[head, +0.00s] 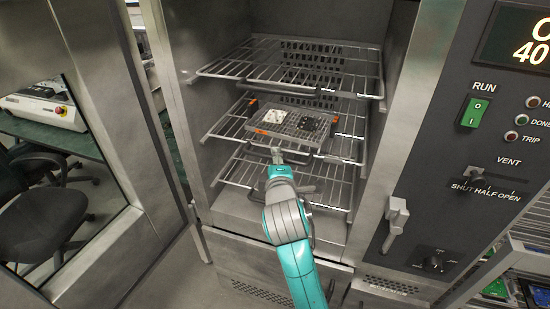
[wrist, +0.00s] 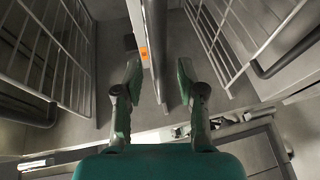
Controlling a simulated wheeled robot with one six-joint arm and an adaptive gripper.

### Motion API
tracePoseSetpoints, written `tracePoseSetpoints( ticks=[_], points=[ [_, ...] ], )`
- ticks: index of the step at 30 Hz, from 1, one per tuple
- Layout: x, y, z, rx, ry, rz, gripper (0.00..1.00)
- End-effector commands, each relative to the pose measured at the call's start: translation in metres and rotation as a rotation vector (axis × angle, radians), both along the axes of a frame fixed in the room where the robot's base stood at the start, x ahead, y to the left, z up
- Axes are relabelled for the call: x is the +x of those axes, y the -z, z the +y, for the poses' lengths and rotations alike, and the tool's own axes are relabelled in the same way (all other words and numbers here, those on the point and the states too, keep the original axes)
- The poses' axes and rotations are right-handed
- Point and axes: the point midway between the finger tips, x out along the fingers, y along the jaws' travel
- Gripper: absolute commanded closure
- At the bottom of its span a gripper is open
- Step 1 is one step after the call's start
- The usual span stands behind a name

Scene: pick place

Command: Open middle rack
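The middle rack (head: 347,148) is a wire shelf inside an open steel oven. A grey tray (head: 285,130) with a white and a black patterned piece and orange marks lies on it. My gripper (head: 277,155) is at the front edge of this rack, near its middle. In the wrist view my gripper (wrist: 158,78) has its two fingers apart, one on each side of a grey bar-like edge (wrist: 156,40) that runs between them. An orange mark (wrist: 143,53) shows beside that edge. Whether a finger touches the edge is not clear.
The top rack (head: 355,85) is above and the bottom rack (head: 335,195) below, both with little clearance. The oven door (head: 95,110) stands open at the left. The control panel (head: 475,150) with a latch handle (head: 396,215) is at the right.

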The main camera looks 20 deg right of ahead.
Motion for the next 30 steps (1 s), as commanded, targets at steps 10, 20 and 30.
tracePoseSetpoints(
  ticks=[10,20,30],
  points=[
    [0.019,0.004,-0.004,0.001,-0.001,0.0,0.61],
    [0.019,0.004,-0.004,0.001,-0.001,0.0,0.96],
    [0.018,0.004,-0.004,0.0,-0.001,0.0,1.0]
  ],
)
